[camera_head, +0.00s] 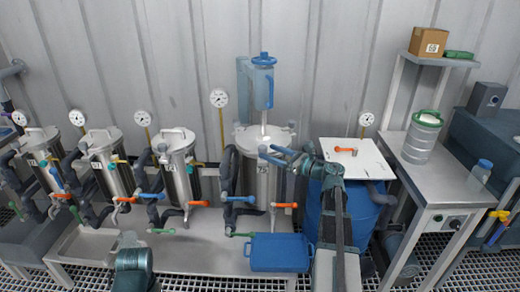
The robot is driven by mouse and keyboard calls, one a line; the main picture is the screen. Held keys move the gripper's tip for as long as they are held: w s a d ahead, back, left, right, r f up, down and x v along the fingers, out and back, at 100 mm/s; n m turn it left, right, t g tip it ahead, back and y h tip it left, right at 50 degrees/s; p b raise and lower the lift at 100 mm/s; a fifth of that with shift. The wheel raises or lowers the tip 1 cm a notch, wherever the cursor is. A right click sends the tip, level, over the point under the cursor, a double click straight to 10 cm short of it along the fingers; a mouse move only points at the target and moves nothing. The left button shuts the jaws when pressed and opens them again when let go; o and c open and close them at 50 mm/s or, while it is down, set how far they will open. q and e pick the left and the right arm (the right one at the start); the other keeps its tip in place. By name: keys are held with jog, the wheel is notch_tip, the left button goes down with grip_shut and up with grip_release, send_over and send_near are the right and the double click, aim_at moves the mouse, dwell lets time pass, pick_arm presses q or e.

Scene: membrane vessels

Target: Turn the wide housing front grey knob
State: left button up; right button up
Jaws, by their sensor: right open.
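The wide housing (262,187) is the broad steel vessel in the middle of the head view, with a blue-topped mixer shaft rising from its lid. Small pale grey fittings show around the lid edge. The front of the lid is partly covered by my right gripper (270,153), so I cannot clearly make out the front grey knob. My right gripper is open, with its blue-grey fingers pointing left over the front edge of the lid. I cannot tell whether it touches anything. Only part of my left arm shows at the bottom left; its gripper is out of view.
Several narrower steel vessels (177,165) with gauges stand to the left. Orange handles (285,205) and dark hoses crowd the front. A blue tray (280,253) lies below. A blue drum (362,215) with a white lid stands right, beside a steel table (440,190).

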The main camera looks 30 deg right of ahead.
jog(key=v, duration=0.7)
jog(key=shift+w, duration=0.1)
dwell(1.0)
